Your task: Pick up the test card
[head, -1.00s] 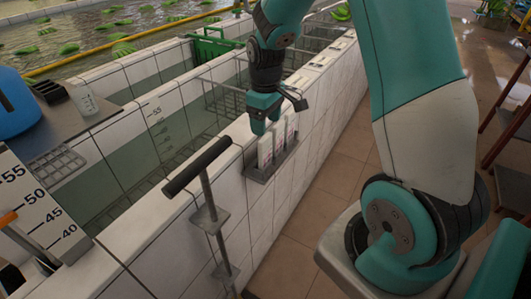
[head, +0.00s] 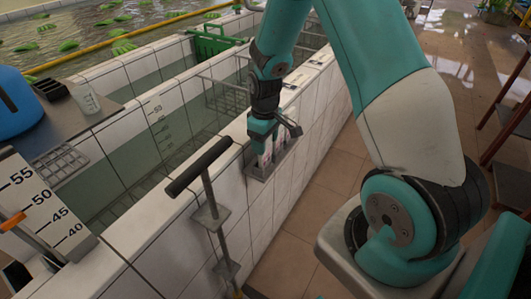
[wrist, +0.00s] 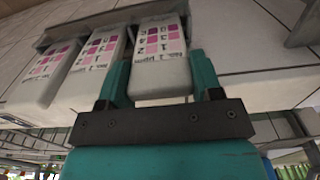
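Several white test cards with pink and purple colour squares stand in a grey wall holder (head: 262,176) on the tank's outer side. In the wrist view, the right card (wrist: 160,75) lies between the teal fingers of my gripper (wrist: 158,75), one finger on each side. The fingers look very near its edges; I cannot tell whether they press on it. The middle card (wrist: 95,62) and left card (wrist: 45,75) stand to the left, outside the fingers. In the head view my gripper (head: 262,140) is down at the holder and hides part of the cards.
The white tiled tank wall (head: 228,140) runs beside the holder. A black-handled tool (head: 199,167) stands nearer, left of my gripper. A wire basket (head: 222,95) and green crate (head: 213,40) are farther back. Open tiled floor (head: 310,215) lies right of the wall.

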